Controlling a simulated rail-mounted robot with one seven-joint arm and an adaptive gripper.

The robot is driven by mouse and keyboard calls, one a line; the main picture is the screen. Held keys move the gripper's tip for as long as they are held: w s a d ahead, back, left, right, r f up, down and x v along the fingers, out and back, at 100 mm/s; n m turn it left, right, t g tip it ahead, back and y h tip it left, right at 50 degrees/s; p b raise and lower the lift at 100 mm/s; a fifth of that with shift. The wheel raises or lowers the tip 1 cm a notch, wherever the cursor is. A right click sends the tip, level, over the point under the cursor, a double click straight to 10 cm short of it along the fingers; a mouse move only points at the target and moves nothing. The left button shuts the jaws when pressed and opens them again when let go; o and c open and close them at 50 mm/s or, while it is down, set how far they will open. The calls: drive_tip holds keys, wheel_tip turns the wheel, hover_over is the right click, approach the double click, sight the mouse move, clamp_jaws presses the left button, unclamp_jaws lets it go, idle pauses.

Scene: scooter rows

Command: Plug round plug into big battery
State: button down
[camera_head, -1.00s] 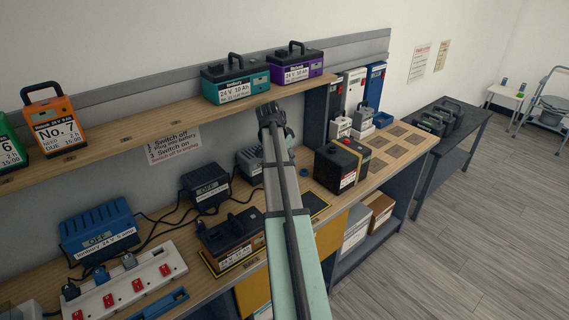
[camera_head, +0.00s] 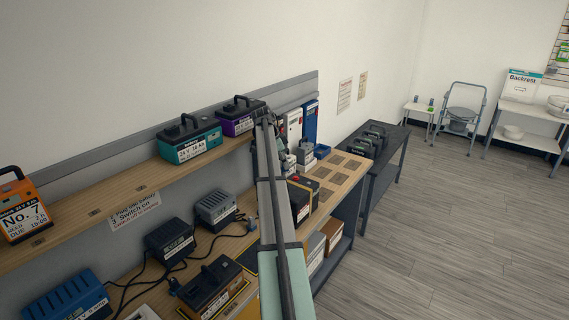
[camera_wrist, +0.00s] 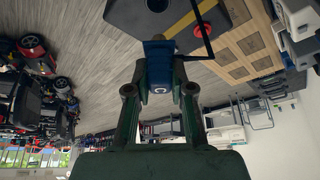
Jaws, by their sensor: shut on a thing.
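My gripper (camera_wrist: 158,90) is shut on a blue plug (camera_wrist: 157,65), with a black cable running off to its right in the wrist view. The plug's far end overlaps the edge of a large black battery (camera_wrist: 125,12) with a yellow stripe and a red knob; I cannot tell whether they touch. A dark round socket (camera_wrist: 157,4) shows on the battery at the top edge. In the head view, the black battery (camera_head: 301,200) stands on the bench, partly behind my arm. My gripper (camera_head: 264,115) is small there and the plug cannot be made out.
A shelf (camera_head: 120,195) above the bench carries a teal battery (camera_head: 189,140), a purple battery (camera_head: 238,117) and an orange battery (camera_head: 22,207). Chargers (camera_head: 170,241) and a brown-sided battery (camera_head: 212,287) crowd the bench's left. Grey floor (camera_head: 440,230) lies open at right.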

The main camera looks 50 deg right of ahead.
sight(282, 170)
drive_tip(key=shift+f+b, duration=0.8)
drive_tip(key=shift+f, duration=2.35)
drive_tip(key=shift+b, duration=0.4)
drive_tip(key=shift+f+b, duration=0.45)
drive_tip(key=shift+f, duration=0.55)
drive_tip(key=c, duration=0.9)
unclamp_jaws()
drive_tip(key=shift+c, duration=0.2)
drive_tip(key=shift+r, duration=0.15)
drive_tip(key=v, duration=0.7)
drive_tip(key=shift+r, duration=0.1)
